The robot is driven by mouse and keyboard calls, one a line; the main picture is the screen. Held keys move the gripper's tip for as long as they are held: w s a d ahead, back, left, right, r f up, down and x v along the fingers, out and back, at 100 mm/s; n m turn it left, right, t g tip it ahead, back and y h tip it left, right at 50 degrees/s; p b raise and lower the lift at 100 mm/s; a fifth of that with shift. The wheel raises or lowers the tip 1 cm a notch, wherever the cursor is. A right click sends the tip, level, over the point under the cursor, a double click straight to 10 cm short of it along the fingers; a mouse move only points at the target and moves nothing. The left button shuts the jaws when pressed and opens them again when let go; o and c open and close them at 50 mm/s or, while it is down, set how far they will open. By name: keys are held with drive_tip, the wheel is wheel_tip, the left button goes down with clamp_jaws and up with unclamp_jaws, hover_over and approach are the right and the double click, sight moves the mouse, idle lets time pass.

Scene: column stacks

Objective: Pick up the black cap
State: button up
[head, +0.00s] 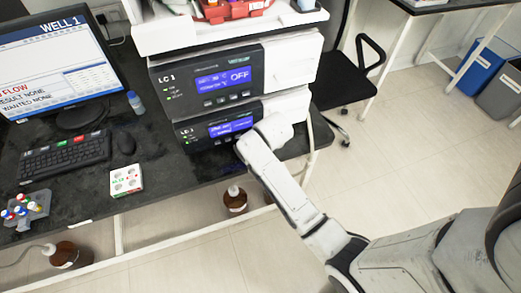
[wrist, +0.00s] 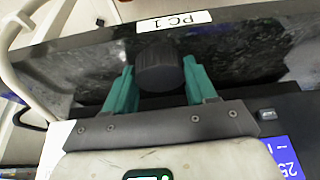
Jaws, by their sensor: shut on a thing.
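The black cap (wrist: 158,64) is round with a ribbed side and shows in the middle of the wrist view. My gripper (wrist: 160,75) has its two green fingers on either side of it and is shut on it. Behind the cap is the dark speckled bench top (wrist: 230,57). I cannot tell whether the cap touches the bench. In the head view my arm reaches to the front of the lower LC 3 unit, and the fingers and cap are hidden there.
Two stacked LC units (head: 205,88) stand on the bench. Brown bottles (head: 235,200) stand below the bench. A chair (head: 345,88) is behind.

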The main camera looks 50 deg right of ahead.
drive_tip(key=shift+r, duration=0.5)
drive_tip(key=s+a+r, duration=0.3)
drive_tip(key=s+r, duration=0.3)
drive_tip(key=s+a+r, duration=0.2)
drive_tip(key=s+r, duration=0.4)
drive_tip(key=shift+s+a+b, duration=0.3)
drive_tip(key=shift+s+a, duration=0.05)
drive_tip(key=shift+a, duration=0.05)
